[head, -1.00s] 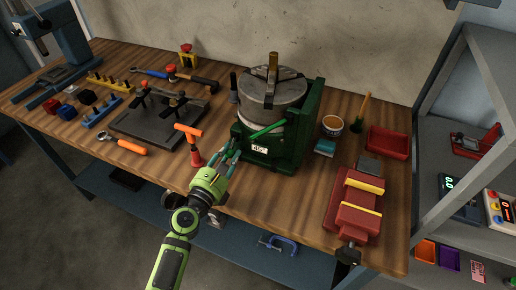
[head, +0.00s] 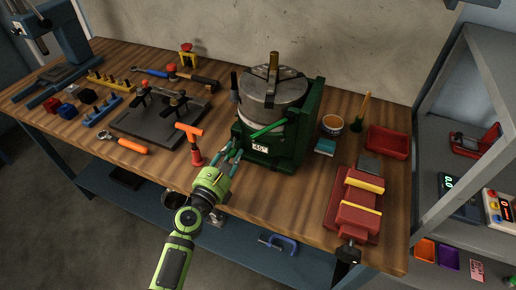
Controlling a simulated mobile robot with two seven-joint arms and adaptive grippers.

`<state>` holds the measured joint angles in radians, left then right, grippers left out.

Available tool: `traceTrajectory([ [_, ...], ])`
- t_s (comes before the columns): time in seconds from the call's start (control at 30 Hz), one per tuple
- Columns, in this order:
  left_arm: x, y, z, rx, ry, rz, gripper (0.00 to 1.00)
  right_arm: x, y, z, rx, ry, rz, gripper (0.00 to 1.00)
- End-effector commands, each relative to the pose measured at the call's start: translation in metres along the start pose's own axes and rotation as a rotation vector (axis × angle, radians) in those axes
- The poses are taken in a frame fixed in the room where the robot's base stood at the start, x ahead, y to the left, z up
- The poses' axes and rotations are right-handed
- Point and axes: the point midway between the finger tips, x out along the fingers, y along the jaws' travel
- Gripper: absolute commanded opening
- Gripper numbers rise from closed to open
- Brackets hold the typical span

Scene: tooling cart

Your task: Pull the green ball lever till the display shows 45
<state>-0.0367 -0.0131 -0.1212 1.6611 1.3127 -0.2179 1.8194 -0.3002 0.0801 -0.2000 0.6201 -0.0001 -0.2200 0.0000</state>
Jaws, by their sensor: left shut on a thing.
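The green rotary fixture (head: 300,145) stands on the wooden bench with a grey metal chuck (head: 270,92) on top. Its green lever (head: 268,130) slopes down to the left across the front. The ball end is hidden at my fingertips. My left gripper (head: 234,152) reaches up from below and is shut on the lever's lower left end. The small white display (head: 261,148) on the fixture's front shows a two-digit number beginning with 4; its last digit is too small to read surely. My right gripper is not in view.
A dark fixture plate (head: 140,128) with clamps lies further left. A red vise (head: 354,205) and a red tray (head: 388,142) are to the right. The front bench strip between gripper and vise is clear.

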Motion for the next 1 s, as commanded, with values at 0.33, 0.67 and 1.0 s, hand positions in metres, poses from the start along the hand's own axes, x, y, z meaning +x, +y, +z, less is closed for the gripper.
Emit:
traceTrajectory([
  [0.33, -0.002, -0.002, -0.003, -0.002, 0.008, -0.028, 0.0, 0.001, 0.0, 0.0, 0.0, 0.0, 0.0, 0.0],
  [0.67, -0.003, 0.01, -0.003, 0.001, 0.008, -0.025, 0.0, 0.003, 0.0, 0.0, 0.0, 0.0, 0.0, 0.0],
  [1.0, -0.004, 0.02, -0.002, 0.003, 0.006, -0.012, 0.0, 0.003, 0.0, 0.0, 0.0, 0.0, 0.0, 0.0],
])
